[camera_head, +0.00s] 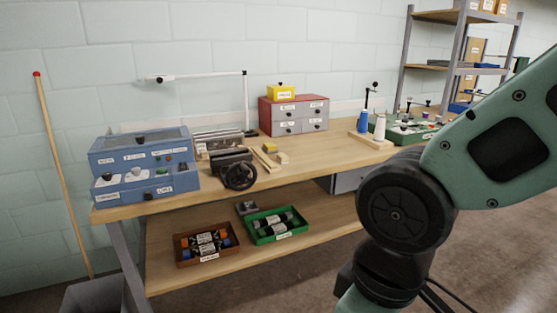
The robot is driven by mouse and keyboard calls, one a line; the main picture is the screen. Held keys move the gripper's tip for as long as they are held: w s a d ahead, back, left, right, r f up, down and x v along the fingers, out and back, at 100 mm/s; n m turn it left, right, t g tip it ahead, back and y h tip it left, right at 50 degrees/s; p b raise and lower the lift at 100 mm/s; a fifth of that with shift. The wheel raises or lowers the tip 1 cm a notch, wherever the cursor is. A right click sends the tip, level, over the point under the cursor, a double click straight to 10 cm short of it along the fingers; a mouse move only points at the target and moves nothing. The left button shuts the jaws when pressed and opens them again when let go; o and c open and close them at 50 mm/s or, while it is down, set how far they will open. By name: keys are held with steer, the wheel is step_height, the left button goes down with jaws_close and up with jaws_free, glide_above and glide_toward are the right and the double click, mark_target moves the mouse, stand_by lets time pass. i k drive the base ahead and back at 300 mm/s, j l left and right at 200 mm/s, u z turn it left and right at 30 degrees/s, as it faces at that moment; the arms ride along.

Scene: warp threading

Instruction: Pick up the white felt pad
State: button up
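I cannot make out a white felt pad for certain anywhere in the head view. The wooden workbench (318,155) carries many small items, and some are too small to tell. A small pale, cream-coloured piece (282,158) lies near the bench's front edge, beside some thin wooden strips (265,159); it looks more like wood than felt. My green and black arm fills the right side and hides part of the bench's right end. My gripper is outside the picture.
A blue control box (135,172), a dark vise (238,172) and a red-and-grey drawer cabinet (294,117) stand on the bench. Spools (363,123) and a green tray (402,137) are further right. Brown (183,256) and green (262,239) bins sit on the lower shelf.

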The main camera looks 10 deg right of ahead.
mark_target(282, 159)
steer(key=i+z, duration=0.15)
steer(key=i, duration=0.35)
steer(key=i+j+z, duration=0.1)
steer(key=i, duration=0.45)
steer(key=i+j+z, duration=0.15)
steer(key=i+j, duration=0.15)
steer(key=i, duration=0.2)
steer(key=i+j+z, duration=0.1)
steer(key=i, duration=0.4)
steer(key=i+j+z, duration=0.15)
steer(key=i+j, duration=0.25)
steer(key=i, duration=0.05)
